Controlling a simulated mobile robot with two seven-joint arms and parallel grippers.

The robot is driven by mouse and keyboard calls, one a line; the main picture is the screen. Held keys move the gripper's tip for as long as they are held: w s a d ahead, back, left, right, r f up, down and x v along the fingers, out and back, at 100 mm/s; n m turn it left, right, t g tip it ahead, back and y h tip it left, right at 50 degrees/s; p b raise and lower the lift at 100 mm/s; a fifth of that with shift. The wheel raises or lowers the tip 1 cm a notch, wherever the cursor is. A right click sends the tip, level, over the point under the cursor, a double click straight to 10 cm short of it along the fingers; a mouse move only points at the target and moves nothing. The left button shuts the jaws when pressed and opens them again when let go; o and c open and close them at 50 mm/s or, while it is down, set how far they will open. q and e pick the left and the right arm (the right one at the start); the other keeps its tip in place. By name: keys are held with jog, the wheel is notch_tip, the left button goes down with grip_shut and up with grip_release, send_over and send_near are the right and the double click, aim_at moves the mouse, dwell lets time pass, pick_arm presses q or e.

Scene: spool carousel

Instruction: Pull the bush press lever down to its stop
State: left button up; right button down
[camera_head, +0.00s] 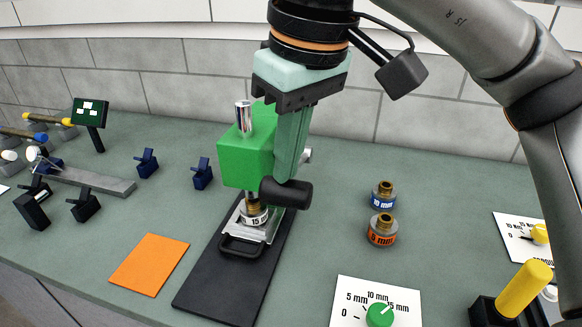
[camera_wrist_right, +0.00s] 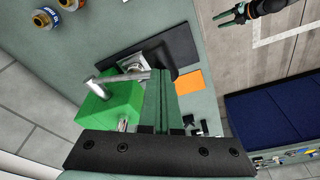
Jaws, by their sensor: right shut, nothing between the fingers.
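The bush press is a green block (camera_head: 243,158) on a black base (camera_head: 232,272), with a silver ram top (camera_head: 243,117) above. Its lever's black grip (camera_head: 286,193) sticks out at the front right, low beside the block. The silver lever rod (camera_wrist_right: 120,79) shows in the right wrist view. My right gripper (camera_head: 290,172) is shut and empty, pointing down, with its fingertips at the lever just above the grip; they hide part of it, and I cannot tell whether they touch. A 15 mm bush (camera_head: 254,214) sits under the ram. My left gripper (camera_wrist_right: 232,14) is open, far from the press.
Two bushes, 10 mm (camera_head: 383,194) and 5 mm (camera_head: 382,229), stand right of the press. An orange mat (camera_head: 150,264) lies left of it. A dial card (camera_head: 350,298) and a yellow-handled device (camera_head: 524,288) are at the front right. Small blue and black fixtures stand left.

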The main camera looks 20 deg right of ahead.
aim_at(287, 195)
jog(key=shift+s+a+f+b, duration=0.1)
jog(key=shift+s+f+b, duration=0.1)
jog(key=shift+f+b, duration=0.4)
jog(key=shift+s+a+f+b, duration=0.15)
jog(key=shift+f+b, duration=0.25)
jog(key=shift+f, duration=0.35)
jog(key=shift+s+a+f+b, duration=0.1)
jog(key=shift+s+f+b, duration=0.1)
jog(key=shift+f+b, duration=1)
jog(key=shift+f, duration=0.15)
jog(key=shift+f, duration=0.1)
